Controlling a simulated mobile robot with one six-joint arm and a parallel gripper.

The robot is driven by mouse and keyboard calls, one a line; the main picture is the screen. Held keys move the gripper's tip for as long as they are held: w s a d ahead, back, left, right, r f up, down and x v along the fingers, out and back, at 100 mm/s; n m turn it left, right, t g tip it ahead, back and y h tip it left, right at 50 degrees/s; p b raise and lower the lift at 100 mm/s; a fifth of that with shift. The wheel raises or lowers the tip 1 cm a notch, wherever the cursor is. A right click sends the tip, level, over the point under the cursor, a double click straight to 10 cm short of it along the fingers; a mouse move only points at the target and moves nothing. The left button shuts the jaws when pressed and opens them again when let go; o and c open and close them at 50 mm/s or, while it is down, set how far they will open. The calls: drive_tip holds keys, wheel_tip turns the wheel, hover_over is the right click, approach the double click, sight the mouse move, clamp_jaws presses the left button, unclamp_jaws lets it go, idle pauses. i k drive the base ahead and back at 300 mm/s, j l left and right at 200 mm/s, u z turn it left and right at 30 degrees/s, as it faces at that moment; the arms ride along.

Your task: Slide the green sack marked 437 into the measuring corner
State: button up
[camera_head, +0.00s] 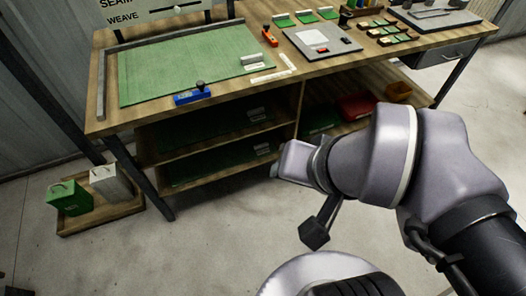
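A large green sack (185,65) lies flat on the left of the wooden bench, with a white label (251,59) at its right end. The number on it is too small to read. Grey rails run along the sack's left side (102,82) and back, meeting at the back left. A pale L-shaped piece (276,74) lies right of the sack's near right corner. I cannot tell which of these is the measuring corner. My arm comes in from the right, in front of the bench. A dark end piece (315,235) hangs below its wrist, away from the sack; its fingers cannot be made out.
A blue tool (192,96) with a dark knob lies at the sack's front edge. An orange tool (269,37) and grey plate (321,42) lie right. More green sacks (215,165) fill the shelves below. A tray (98,211) with green and grey cans stands on the floor.

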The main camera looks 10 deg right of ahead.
sight(147, 73)
drive_tip(key=i+z, duration=0.1)
drive_tip(key=i, duration=0.75)
drive_tip(key=i+j+z, duration=0.1)
drive_tip(key=i, duration=0.7)
